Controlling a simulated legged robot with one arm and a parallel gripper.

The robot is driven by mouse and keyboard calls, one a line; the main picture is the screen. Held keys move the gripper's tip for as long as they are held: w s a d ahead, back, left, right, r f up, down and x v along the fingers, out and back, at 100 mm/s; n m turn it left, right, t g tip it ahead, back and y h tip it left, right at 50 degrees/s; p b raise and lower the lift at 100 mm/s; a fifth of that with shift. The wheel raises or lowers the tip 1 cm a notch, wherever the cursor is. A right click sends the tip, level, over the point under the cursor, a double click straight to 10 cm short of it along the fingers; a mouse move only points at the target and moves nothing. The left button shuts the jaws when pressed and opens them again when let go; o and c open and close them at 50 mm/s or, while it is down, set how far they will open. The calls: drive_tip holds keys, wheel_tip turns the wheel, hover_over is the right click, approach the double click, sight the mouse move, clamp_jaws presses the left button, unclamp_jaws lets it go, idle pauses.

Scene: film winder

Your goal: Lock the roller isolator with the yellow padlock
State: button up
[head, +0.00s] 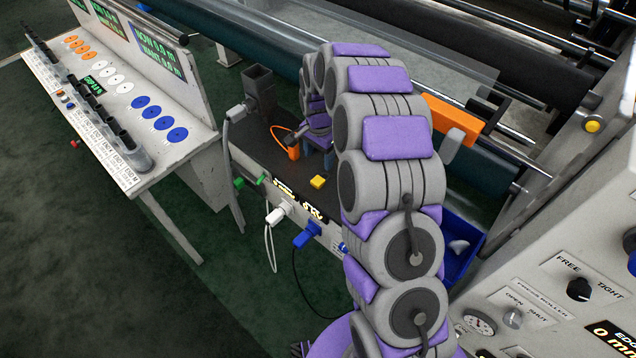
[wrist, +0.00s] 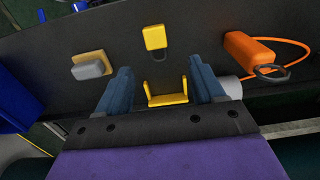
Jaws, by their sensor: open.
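The yellow padlock (wrist: 155,38) lies on the dark shelf in the wrist view, its dark shackle toward my gripper (wrist: 160,68). It appears in the head view as a small yellow block (head: 318,182). My gripper is open and empty, its two blue-grey fingers apart, with the padlock just beyond the tips. A yellow U-shaped bracket (wrist: 167,98) shows between the fingers. A grey knob on a yellow plate (wrist: 92,65) is left of the fingers; I cannot tell whether it is the roller isolator. In the head view my arm hides most of the gripper area.
An orange handle with a dark ring and cord (wrist: 250,52) lies right of the fingers. A blue bin (head: 462,248) is right of my arm. A dark square post (head: 260,92) stands at the shelf's left end. Plugs and cables (head: 280,212) hang along the front.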

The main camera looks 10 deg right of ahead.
sight(319, 178)
wheel_tip(319, 178, down, 4)
drive_tip(key=shift+d+b, duration=0.1)
drive_tip(key=shift+b, duration=0.2)
drive_tip(key=f, duration=0.1)
drive_tip(key=f+b, duration=0.1)
drive_tip(key=f, duration=0.2)
drive_tip(key=shift+s+f, duration=0.2)
drive_tip(key=shift+s, duration=0.15)
drive_tip(key=shift+f+b, duration=0.3)
drive_tip(key=shift+f, duration=0.1)
drive_tip(key=shift+c, duration=0.3)
drive_tip(key=c, duration=1.1)
drive_tip(key=shift+r, duration=0.15)
drive_tip(key=shift+r+p, duration=0.7)
drive_tip(key=shift+r, duration=1.15)
drive_tip(key=s+a+r+p, duration=0.1)
drive_tip(key=s+p, duration=0.1)
drive_tip(key=s, duration=1.4)
drive_tip(key=shift+a, duration=0.25)
